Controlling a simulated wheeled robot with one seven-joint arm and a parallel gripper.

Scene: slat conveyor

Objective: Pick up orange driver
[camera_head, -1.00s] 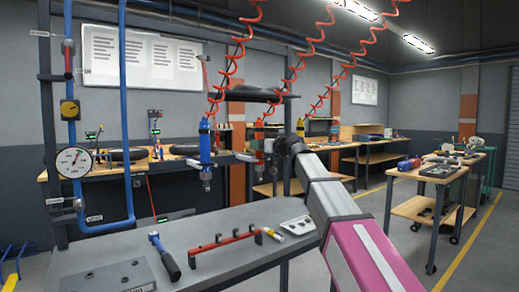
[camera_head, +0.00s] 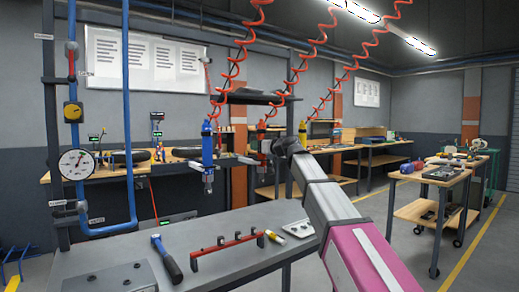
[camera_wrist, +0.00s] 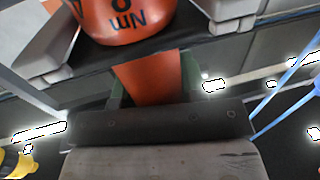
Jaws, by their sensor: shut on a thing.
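The orange driver (camera_head: 261,127) hangs at the lower end of the middle red coiled hose, above the grey bench. Its orange body, with dark "Nm" lettering, fills the top middle of the wrist view (camera_wrist: 125,22). My gripper (camera_head: 268,147) is at the driver, past the dark wrist of my arm. In the wrist view its pale fingers lie on either side of the orange body, and my gripper (camera_wrist: 130,30) is shut on it.
A blue driver (camera_head: 207,145) hangs close on the left and a yellow one (camera_head: 302,132) on the right. The grey bench (camera_head: 215,270) below holds a hammer (camera_head: 167,258), a red rack (camera_head: 227,247) and a small pale plate (camera_head: 298,228). A pipe frame with a gauge (camera_head: 76,164) stands left.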

